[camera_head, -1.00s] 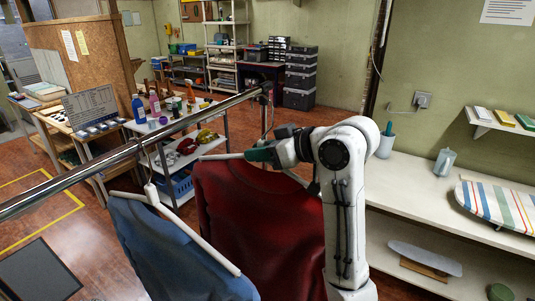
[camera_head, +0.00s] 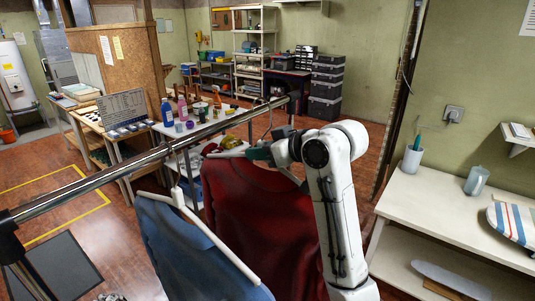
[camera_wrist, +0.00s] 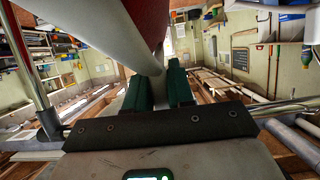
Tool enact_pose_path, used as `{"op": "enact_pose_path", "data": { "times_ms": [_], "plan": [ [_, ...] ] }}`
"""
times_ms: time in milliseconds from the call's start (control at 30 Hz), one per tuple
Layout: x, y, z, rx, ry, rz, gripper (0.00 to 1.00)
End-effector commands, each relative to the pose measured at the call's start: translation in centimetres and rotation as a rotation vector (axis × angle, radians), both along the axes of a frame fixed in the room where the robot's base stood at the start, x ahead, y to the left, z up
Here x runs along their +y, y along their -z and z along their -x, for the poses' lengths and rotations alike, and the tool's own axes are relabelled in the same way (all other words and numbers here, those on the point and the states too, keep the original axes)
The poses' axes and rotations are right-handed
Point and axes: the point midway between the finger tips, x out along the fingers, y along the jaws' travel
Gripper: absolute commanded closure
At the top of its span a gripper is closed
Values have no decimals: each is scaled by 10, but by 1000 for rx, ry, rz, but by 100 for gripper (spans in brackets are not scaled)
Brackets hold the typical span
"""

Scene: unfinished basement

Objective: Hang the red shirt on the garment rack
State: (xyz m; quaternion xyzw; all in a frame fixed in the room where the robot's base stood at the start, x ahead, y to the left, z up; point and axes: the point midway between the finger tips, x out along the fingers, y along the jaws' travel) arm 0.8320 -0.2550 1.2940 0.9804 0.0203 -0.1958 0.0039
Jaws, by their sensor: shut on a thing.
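The red shirt (camera_head: 262,225) hangs from a white hanger (camera_head: 228,154) in the head view. My gripper (camera_head: 262,153) is shut on this hanger near its top, and my arm comes down on the right. The garment rack's metal rail (camera_head: 120,170) runs diagonally behind and left of the red shirt. I cannot tell whether the red shirt's hanger hook touches the rail.
A blue shirt (camera_head: 190,245) on a white hanger hangs from the rail, close left of the red shirt. A white shelf bench (camera_head: 450,225) stands on the right. A cart with bottles (camera_head: 168,112) stands behind the rail. Floor is open at the left.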

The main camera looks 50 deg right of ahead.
Motion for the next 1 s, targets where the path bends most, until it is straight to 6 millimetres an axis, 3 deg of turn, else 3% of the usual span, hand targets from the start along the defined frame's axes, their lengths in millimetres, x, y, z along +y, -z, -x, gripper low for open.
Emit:
{"op": "enact_pose_path", "data": {
  "times_ms": [733,1000],
  "plan": [
    [2,0,-54,-1,1,1,100],
    [2,22,-53,0,1,0,100]
  ]
}}
